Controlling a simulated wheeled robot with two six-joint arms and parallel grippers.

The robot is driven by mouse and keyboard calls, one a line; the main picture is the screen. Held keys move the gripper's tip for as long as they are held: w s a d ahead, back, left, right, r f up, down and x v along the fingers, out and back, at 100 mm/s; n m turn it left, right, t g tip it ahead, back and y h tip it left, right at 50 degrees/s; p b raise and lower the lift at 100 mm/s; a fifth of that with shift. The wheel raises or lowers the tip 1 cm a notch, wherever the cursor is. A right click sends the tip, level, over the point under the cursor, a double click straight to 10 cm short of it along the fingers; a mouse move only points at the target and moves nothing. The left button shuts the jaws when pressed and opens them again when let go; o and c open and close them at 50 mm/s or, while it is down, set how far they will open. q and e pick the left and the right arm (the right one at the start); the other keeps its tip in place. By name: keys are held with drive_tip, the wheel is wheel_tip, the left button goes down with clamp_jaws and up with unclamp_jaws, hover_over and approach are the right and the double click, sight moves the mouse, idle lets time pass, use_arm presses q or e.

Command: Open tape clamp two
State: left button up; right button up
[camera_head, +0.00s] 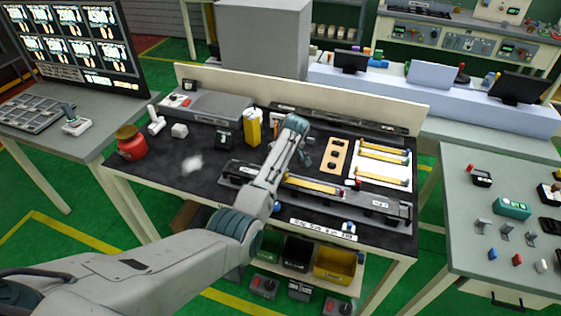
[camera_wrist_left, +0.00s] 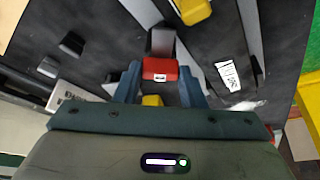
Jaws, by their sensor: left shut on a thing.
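In the left wrist view, my left gripper (camera_wrist_left: 160,80) has its two blue fingers on either side of a red clamp piece (camera_wrist_left: 159,68) with a small white label and is shut on it. A grey block stands just beyond the red piece, and a yellow part (camera_wrist_left: 152,100) shows behind it between the fingers. In the head view my left arm reaches over the dark workbench to the long grey fixture (camera_head: 382,207) with a yellow strip (camera_head: 312,185). My arm hides part of the fixture, and the fingertips cannot be made out there. My right gripper is not in view.
A yellow container (camera_head: 252,127) and a red pot (camera_head: 131,145) stand on the bench. A wooden block with black parts (camera_head: 335,157) and a white tray with yellow strips (camera_head: 384,163) lie behind the fixture. A low cream panel (camera_head: 300,93) edges the back.

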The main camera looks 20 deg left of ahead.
use_arm(q)
drive_tip(key=n+g+y+b, duration=0.1)
drive_tip(key=n+b, duration=0.2)
drive_tip(key=shift+w+f+n, duration=0.1)
drive_tip(key=shift+n, duration=0.3)
drive_tip(key=shift+n+g+b, duration=0.3)
drive_tip(key=shift+n+b, duration=0.15)
drive_tip(key=shift+n, duration=0.15)
drive_tip(key=shift+d, duration=0.1)
drive_tip(key=o, duration=1)
